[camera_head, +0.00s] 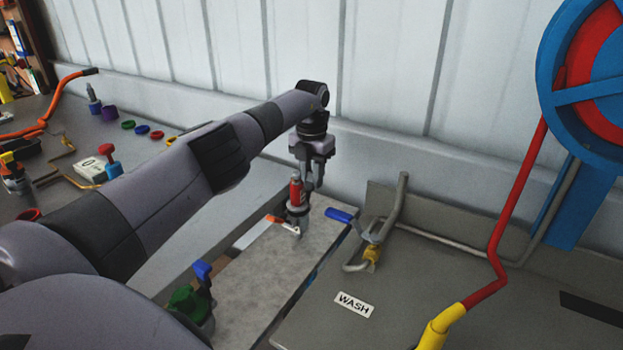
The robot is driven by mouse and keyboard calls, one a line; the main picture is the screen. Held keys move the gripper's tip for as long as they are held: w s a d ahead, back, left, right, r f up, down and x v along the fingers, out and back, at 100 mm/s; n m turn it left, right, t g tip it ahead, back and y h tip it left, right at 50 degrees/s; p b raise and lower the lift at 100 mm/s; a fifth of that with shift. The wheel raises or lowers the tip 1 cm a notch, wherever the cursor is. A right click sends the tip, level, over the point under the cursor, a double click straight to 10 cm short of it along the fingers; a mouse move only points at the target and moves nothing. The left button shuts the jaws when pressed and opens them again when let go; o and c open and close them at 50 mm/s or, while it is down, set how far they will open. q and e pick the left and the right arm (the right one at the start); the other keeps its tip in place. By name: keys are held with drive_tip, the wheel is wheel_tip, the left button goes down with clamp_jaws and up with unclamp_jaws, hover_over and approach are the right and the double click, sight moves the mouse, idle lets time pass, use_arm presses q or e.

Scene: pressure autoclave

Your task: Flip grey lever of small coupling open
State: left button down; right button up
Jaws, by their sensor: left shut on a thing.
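My left gripper (309,184) reaches down from the end of my left arm over the light grey slab. It is shut on a small upright fitting with a red body (296,192) and a grey lower part, probably the small coupling. The fingers partly cover the fitting, so the exact part they grip is unclear. A white lever with an orange tip (283,222) sticks out low on its left side. I cannot clearly make out a grey lever or whether it is flipped. My right gripper is out of view.
A blue-handled valve on bent pipe (367,238) stands close on the right, beside the WASH label (354,304). A green-capped fitting with a blue lever (188,302) is nearer me. A red and yellow pipe (497,245) rises at right. Small coloured rings lie back left.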

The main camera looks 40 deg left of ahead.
use_arm(q)
drive_tip(key=shift+r, duration=0.1)
drive_tip(key=c, duration=0.9)
unclamp_jaws()
drive_tip(key=shift+r, duration=3.55)
